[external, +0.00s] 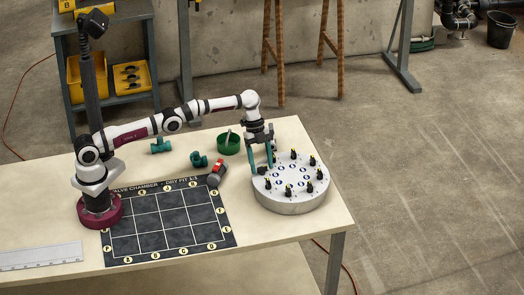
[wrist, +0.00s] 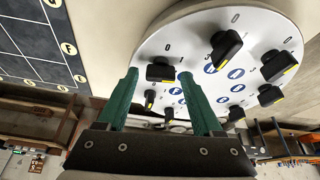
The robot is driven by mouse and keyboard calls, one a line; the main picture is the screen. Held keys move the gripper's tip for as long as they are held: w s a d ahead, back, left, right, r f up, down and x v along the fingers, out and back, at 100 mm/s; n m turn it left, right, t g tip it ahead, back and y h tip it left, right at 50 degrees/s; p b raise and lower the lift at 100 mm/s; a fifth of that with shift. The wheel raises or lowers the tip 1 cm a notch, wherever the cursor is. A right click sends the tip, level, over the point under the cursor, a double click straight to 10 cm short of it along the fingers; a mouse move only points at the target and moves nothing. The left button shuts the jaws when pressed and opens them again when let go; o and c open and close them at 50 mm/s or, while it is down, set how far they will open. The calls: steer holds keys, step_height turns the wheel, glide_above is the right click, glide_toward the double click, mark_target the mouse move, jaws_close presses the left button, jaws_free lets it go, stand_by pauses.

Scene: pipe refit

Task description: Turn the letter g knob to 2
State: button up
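A round white-grey dial plate (external: 290,205) stands on the table's right part, with several black knobs around its top. In the wrist view the plate (wrist: 200,22) fills the upper right. Its knobs have yellow-marked ends and numbers beside them. Blue discs with white letters sit inside the knob ring; I cannot read surely which is g. My gripper (external: 262,169) has green fingers pointing down at the plate's left edge. In the wrist view my gripper (wrist: 158,77) is open, with one black knob (wrist: 160,72) showing between its fingertips. I cannot tell whether they touch it.
Other knobs (wrist: 225,45) stand close by on the plate. A green bowl (external: 229,144), green pipe fittings (external: 198,160) and a grey-and-red part (external: 216,173) lie to the left. A dark gridded mat (external: 165,232) covers the table's middle. The front right table corner is clear.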

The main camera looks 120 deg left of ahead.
steer(key=shift+o, duration=0.3)
steer(key=n+y, duration=0.1)
steer(key=n, duration=0.2)
steer(key=shift+d+r+t, duration=0.1)
steer(key=shift+d+t, duration=0.05)
steer(key=shift+t, duration=0.15)
steer(key=n+y, duration=0.1)
steer(key=n, duration=0.1)
steer(key=n+y, duration=0.1)
steer(key=n, duration=0.2)
steer(key=shift+d, duration=0.2)
steer(key=n+y, duration=0.1)
steer(key=n, duration=0.3)
steer(key=shift+y, duration=0.4)
steer(key=n+y, duration=0.1)
steer(key=n, duration=0.2)
steer(key=shift+w+d+n+g, duration=0.1)
steer(key=shift+n+g, duration=0.2)
steer(key=shift+g, duration=0.1)
steer(key=v, duration=1.6)
steer(key=s+d+r+m+g+h, duration=0.1)
steer(key=s+d+m, duration=0.3)
steer(key=d, duration=0.8)
steer(key=s+d+r+m+g, duration=0.1)
steer(key=s+d+m, duration=0.3)
steer(key=d, duration=0.9)
steer(key=shift+s+r+h, duration=0.2)
steer(key=shift+s+h, duration=0.2)
steer(key=shift+s, duration=0.55)
